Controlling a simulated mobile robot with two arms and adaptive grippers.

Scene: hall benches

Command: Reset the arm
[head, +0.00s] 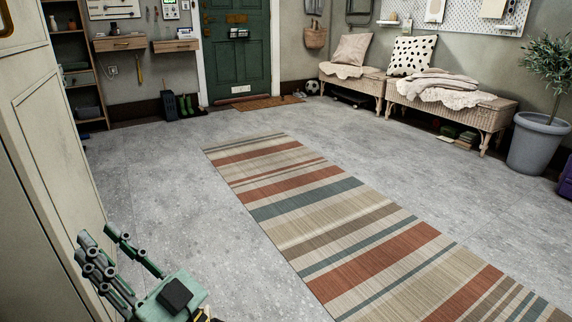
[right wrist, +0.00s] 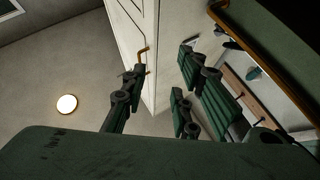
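My right gripper (head: 98,235) shows at the lower left of the head view, beside a pale panelled cabinet or door (head: 50,130). Its fingers point up and are spread apart. In the right wrist view the fingers of the right gripper (right wrist: 160,72) stand apart with nothing between them. The camera there looks upward past a green palm. My left gripper is not in view.
A striped rug (head: 340,225) lies on the open grey floor. Wicker benches (head: 450,105) with cushions and a potted tree (head: 540,140) stand at the right. A green door (head: 237,60) is at the back. A round ceiling light (right wrist: 67,104) shows in the wrist view.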

